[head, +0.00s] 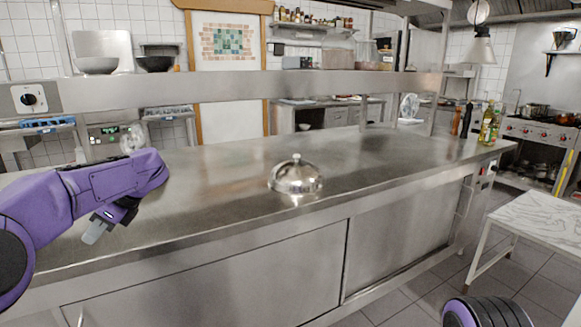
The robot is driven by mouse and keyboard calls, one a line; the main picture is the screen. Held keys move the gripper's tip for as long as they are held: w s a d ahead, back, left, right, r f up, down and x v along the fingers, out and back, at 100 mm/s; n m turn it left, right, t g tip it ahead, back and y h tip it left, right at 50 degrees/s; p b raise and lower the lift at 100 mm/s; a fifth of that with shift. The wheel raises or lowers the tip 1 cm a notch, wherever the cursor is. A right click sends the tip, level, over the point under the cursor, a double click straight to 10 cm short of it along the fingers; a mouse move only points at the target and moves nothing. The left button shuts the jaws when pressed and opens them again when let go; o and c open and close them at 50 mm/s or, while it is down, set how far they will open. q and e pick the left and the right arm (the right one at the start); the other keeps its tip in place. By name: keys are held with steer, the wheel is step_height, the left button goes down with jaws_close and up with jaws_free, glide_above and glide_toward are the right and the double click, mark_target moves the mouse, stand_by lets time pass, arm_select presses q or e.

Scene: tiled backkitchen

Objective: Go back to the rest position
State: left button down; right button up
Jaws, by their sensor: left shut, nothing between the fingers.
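My left gripper (94,233) hangs above the left front part of the steel counter (230,190), at the end of my purple left arm. Its fingers point down and to the left, and they are shut with nothing between them. A shiny domed cover (296,176) with a knob on top sits on the counter, well to the right of the gripper and apart from it. Part of my right arm shows at the bottom right edge. My right gripper is out of view.
A raised steel shelf (250,88) runs along the back of the counter. Oil bottles (488,125) and pepper mills (461,120) stand at the counter's far right end. A marble-topped table (545,222) stands to the right, with tiled floor between. The counter around the dome is clear.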

arm_select(q)
steer(key=s+d+f+m+t+y, duration=0.15)
steer(key=f+m+t, duration=0.45)
steer(key=f+m, duration=0.9)
steer(key=d+f+m+t+y, duration=0.2)
steer(key=f+m+t, duration=0.5)
steer(key=m, duration=1.4)
steer(key=s+d+f+m+g+h, duration=0.1)
steer(key=s+d+f+m+h, duration=0.2)
steer(key=s+f+m, duration=0.3)
steer(key=s+d+f+m+g+h, duration=0.1)
steer(key=s+d+f+m+h, duration=0.2)
steer(key=s+f, duration=0.4)
steer(key=s+d+f+m+g+h, duration=0.1)
steer(key=s+f, duration=0.4)
steer(key=s, duration=0.6)
steer(key=s+d+f+m+g+h, duration=0.1)
steer(key=s+d+f+m+g, duration=0.2)
steer(key=s, duration=0.8)
steer(key=shift+s+f+m+g+h, duration=0.4)
steer(key=shift+f+m+g, duration=0.3)
steer(key=shift+f, duration=0.2)
